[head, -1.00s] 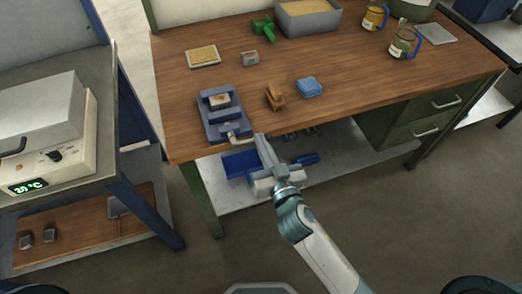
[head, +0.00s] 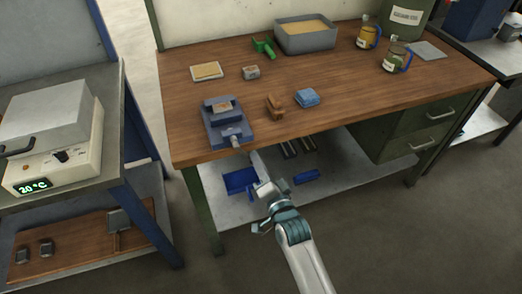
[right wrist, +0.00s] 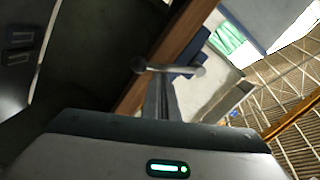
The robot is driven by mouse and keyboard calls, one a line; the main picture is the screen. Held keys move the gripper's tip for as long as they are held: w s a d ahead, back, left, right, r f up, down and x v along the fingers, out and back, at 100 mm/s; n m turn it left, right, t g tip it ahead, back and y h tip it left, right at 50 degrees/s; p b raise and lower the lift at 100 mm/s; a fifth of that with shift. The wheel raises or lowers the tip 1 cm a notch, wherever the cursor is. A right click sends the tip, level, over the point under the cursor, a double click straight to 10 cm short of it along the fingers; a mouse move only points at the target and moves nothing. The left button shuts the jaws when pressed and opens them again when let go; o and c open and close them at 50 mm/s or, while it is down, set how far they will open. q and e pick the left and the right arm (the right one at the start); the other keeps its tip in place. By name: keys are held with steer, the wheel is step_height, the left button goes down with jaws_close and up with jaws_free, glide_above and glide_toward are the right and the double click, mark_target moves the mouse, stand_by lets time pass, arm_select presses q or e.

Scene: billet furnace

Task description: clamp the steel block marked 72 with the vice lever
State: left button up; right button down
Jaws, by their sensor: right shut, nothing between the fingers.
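The blue vice (head: 212,128) stands near the front left of the wooden bench. A steel block (head: 222,107) with a brownish patch sits between its jaws; its number is too small to read. The vice lever (head: 234,139) is at the vice's front end, and shows in the right wrist view as a metal bar with rounded ends (right wrist: 168,70). My right gripper (head: 257,157) is shut and empty, just in front of the bench edge, below and right of the lever. In the right wrist view its fingers (right wrist: 160,92) point at the bar; contact cannot be told. My left gripper is out of view.
Another small block (head: 251,72), a tan plate (head: 206,71), a brown wooden piece (head: 274,106) and blue cloth (head: 307,97) lie on the bench. A grey bin (head: 306,40) and green brush (head: 263,47) are behind. A blue tray (head: 240,180) is on the lower shelf. A furnace (head: 50,130) stands left.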

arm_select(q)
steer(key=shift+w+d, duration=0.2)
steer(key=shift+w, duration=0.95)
arm_select(e)
steer(key=shift+s+a+f+m, duration=0.1)
steer(key=shift+a+f+m, duration=0.35)
steer(key=shift+m, duration=0.55)
steer(key=shift+s+a+f+m, duration=0.2)
steer(key=shift+a+m, duration=0.35)
steer(key=shift+m, duration=0.45)
steer(key=shift+s+a+f+m, duration=0.1)
steer(key=shift+a+f+m, duration=0.35)
steer(key=shift+m, duration=0.55)
steer(key=shift+a, duration=0.1)
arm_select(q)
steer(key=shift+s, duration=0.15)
